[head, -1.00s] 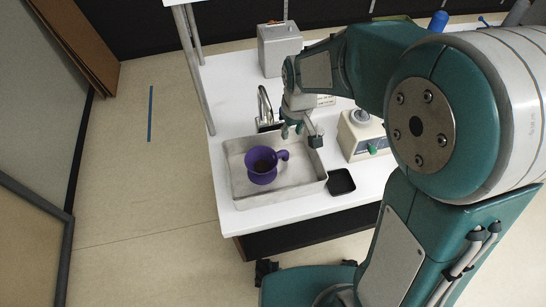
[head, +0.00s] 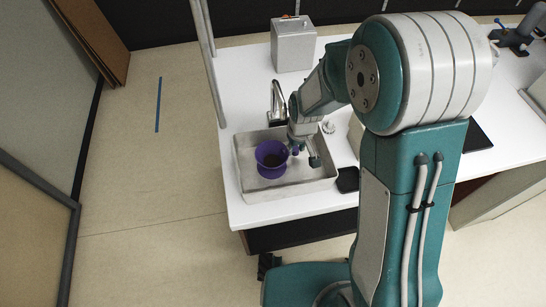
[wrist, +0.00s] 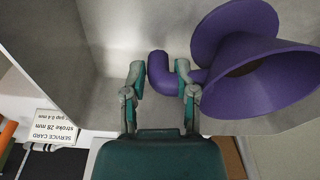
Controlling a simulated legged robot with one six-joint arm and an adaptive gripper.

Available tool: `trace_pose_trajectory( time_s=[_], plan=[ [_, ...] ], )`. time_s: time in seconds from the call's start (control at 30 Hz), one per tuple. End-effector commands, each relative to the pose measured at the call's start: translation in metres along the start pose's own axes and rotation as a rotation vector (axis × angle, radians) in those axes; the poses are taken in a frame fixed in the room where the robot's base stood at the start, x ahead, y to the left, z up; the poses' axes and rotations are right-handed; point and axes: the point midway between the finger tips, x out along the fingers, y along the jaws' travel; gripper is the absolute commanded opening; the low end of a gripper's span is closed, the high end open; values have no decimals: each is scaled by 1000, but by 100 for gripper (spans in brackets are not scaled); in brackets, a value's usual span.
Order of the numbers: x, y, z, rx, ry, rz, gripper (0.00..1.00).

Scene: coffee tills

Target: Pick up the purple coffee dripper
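The purple coffee dripper (head: 268,160) sits inside a metal basin (head: 290,192) on the white counter. In the wrist view, its wide cone (wrist: 262,88) fills the right side, and its curved handle (wrist: 160,70) points left. My gripper (head: 305,160) is low over the basin, just right of the dripper. In the wrist view my gripper (wrist: 160,72) is open, with one fingertip on each side of the handle in the picture. The fingers look apart from the handle on the left; contact on the right cannot be told.
A faucet (head: 278,100) stands at the basin's back edge. A grey metal box (head: 293,45) is behind it. A small black tray (head: 347,180) lies right of the basin. A metal post (head: 212,65) rises at the counter's left. A service card (wrist: 53,124) shows in the wrist view.

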Motion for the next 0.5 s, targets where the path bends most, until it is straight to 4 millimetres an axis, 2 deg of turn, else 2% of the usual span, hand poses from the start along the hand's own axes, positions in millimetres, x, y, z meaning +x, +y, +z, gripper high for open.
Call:
trace_pose_trajectory(
  time_s=[0.1, 0.13, 0.17, 0.2, 0.23, 0.5],
  plan=[
    [0, 0, 0, 0, 1, 0, 38],
    [0, 0, 0, 0, 1, 0, 34],
    [-1, 0, 0, 0, 1, 0, 20],
    [-1, 0, 0, 0, 1, 0, 2],
    [-1, 0, 0, 0, 1, 0, 0],
    [-1, 0, 0, 0, 1, 0, 0]
  ],
)
